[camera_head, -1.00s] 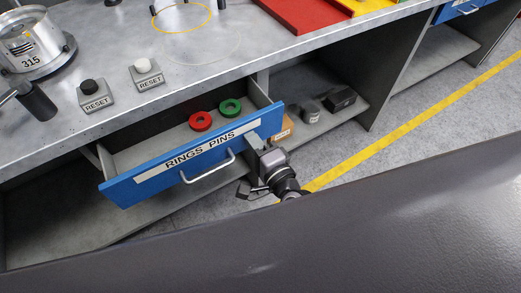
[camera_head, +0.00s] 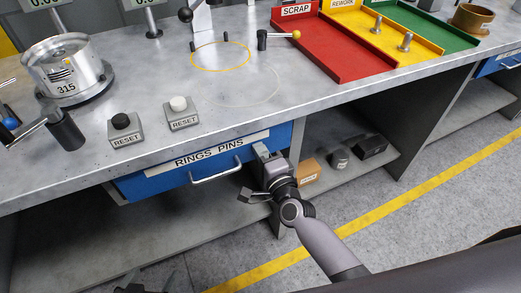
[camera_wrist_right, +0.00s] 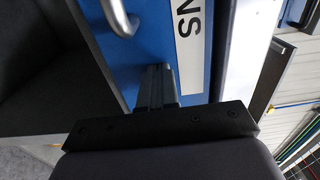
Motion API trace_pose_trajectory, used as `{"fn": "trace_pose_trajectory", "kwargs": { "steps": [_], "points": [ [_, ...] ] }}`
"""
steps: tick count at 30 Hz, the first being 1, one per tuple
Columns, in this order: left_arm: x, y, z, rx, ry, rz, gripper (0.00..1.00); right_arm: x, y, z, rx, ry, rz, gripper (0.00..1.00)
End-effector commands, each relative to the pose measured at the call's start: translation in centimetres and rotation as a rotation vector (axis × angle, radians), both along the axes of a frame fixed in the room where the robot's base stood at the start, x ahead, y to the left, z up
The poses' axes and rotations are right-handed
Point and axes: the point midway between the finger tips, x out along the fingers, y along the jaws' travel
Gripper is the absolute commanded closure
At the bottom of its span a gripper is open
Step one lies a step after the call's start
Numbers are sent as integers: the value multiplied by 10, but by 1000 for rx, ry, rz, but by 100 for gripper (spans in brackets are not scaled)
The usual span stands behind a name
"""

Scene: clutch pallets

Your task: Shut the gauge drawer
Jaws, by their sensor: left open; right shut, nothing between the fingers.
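The blue drawer front (camera_head: 160,184) labelled RINGS PINS, with a silver handle (camera_head: 217,172), sits at or close under the front edge of the workbench. Its inside is hidden, and I cannot tell whether a small gap is left. My right gripper (camera_head: 262,152) is shut and empty, with its fingertips at the right end of the drawer front, beside the handle. In the right wrist view the closed fingers (camera_wrist_right: 158,85) meet the blue front (camera_wrist_right: 150,45) near the label. My left gripper (camera_head: 140,287) shows only partly at the bottom edge and is open, away from the drawer.
The grey benchtop (camera_head: 300,110) overhangs the drawer. On it are two RESET buttons, a round metal fixture (camera_head: 65,70) marked 315, and red, yellow and green trays. A small cardboard box (camera_head: 307,172) and dark items lie on the shelf right of the drawer.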

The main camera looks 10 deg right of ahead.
Motion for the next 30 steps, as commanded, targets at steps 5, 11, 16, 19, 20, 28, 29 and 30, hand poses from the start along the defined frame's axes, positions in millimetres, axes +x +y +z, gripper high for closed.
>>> {"fn": "trace_pose_trajectory", "kwargs": {
  "steps": [5, 11, 16, 19, 20, 28, 29, 30],
  "points": [
    [0, 0, 0, 0, 0, 0, 12, 4, 0, 6, 4, -9, -1, 100],
    [0, 0, 0, 0, 0, 0, 12, 0, -1, 6, 5, -9, -1, 100],
    [0, 0, 2, 0, 0, 0, 12, -19, -6, 5, 4, -7, -1, 100],
    [0, 0, 3, 0, 0, 0, 12, -35, -10, 3, 3, -6, -1, 100],
    [0, 0, 3, 0, 0, 0, 12, -39, -11, 3, 3, -6, -1, 100],
    [0, 0, 4, 0, 0, 0, 12, -68, -19, 2, 0, -5, -1, 100],
    [0, 0, 4, 0, 0, 0, 12, -69, -19, 2, 0, -5, -1, 100],
    [0, 0, 4, 0, 0, 0, 12, -71, -20, 3, 1, -6, -1, 100]
  ]
}}
